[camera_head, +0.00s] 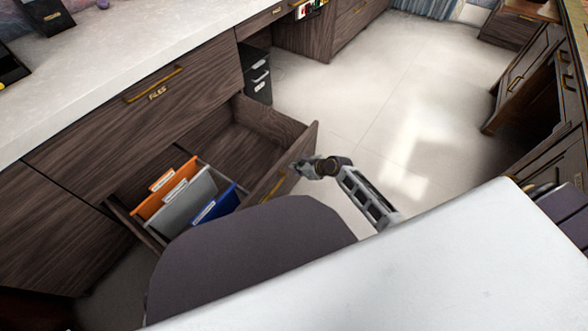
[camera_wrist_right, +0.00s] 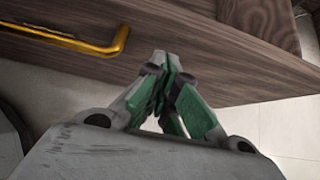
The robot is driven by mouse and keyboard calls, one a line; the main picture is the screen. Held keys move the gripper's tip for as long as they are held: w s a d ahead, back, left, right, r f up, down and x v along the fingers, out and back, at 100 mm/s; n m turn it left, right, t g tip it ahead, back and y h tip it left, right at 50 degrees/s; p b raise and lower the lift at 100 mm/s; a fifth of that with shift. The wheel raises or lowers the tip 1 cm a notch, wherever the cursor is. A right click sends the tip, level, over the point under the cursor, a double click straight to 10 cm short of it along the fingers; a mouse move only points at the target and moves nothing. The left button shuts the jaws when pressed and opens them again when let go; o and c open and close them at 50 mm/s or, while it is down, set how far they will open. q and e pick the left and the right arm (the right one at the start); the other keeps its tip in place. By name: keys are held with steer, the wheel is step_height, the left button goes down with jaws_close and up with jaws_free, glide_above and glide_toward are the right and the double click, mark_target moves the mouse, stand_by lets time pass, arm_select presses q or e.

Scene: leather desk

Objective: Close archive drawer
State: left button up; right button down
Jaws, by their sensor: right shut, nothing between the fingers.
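The archive drawer (camera_head: 256,120) is a dark wood drawer pulled out below the counter, with orange (camera_head: 166,185), grey (camera_head: 186,198) and blue (camera_head: 213,205) folders standing in it. My right gripper (camera_head: 298,166) is shut and empty at the outer side of the drawer front, near its right end. In the right wrist view the shut fingertips (camera_wrist_right: 168,62) point at the wood front (camera_wrist_right: 150,60), to the right of the brass handle (camera_wrist_right: 115,45). I cannot tell whether they touch it. My left gripper is not in view.
A dark rounded shape (camera_head: 250,245) and a white surface (camera_head: 430,285) hide part of the drawer front. A closed drawer (camera_head: 150,105) labelled FILES sits above. A black cabinet (camera_head: 257,75) stands behind. The pale floor (camera_head: 400,110) to the right is clear.

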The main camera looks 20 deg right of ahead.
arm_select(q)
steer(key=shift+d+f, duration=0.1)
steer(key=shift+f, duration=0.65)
arm_select(e)
steer(key=shift+w+a, duration=0.4)
steer(key=shift+w, duration=0.2)
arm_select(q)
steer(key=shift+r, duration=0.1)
arm_select(e)
steer(key=shift+w, duration=0.1)
